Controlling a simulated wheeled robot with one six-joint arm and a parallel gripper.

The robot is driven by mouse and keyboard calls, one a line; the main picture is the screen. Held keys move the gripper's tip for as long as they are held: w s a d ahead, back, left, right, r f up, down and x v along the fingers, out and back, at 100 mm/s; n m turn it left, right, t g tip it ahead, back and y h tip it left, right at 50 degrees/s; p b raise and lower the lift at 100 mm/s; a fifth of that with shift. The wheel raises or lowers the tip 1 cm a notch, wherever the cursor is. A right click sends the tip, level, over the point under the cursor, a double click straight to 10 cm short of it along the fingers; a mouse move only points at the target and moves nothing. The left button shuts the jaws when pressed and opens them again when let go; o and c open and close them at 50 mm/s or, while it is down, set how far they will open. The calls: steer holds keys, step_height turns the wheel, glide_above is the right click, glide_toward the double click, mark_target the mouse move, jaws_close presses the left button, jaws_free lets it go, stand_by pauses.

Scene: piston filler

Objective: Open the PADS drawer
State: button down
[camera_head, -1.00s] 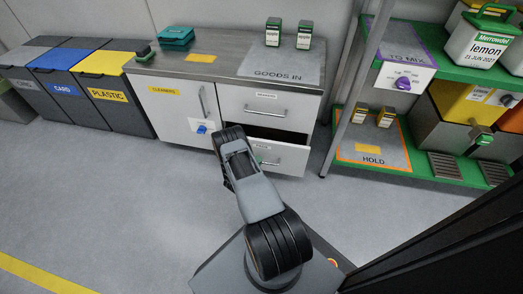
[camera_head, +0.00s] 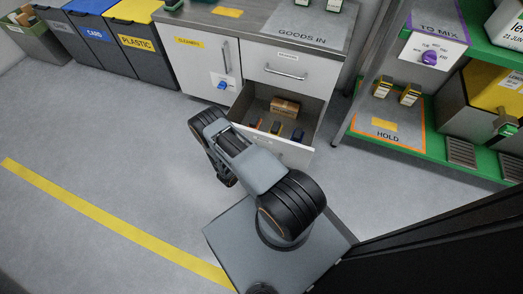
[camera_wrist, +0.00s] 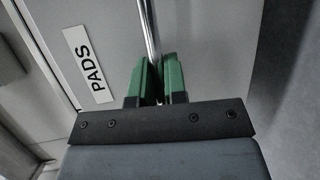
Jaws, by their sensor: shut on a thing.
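The PADS drawer (camera_head: 292,154) is the lower drawer of the white cabinet and stands pulled well out, its inside showing. In the wrist view its front carries a white PADS label (camera_wrist: 88,64). My gripper (camera_wrist: 160,76) has its green fingers closed around the drawer's metal bar handle (camera_wrist: 150,30). In the head view my arm hides the gripper and the handle. Inside the drawer are a brown cardboard box (camera_head: 285,106) at the back and a few small items (camera_head: 277,128) in front of it.
The upper drawer (camera_head: 287,68) is shut, as is the cupboard door (camera_head: 205,62) to its left. A shelf rack with a HOLD bay (camera_head: 385,133) stands to the right. Bins (camera_head: 140,48) line the left. The floor in front is clear.

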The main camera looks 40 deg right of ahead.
steer(key=shift+a, duration=0.2)
steer(key=c, duration=1.2)
jaws_free()
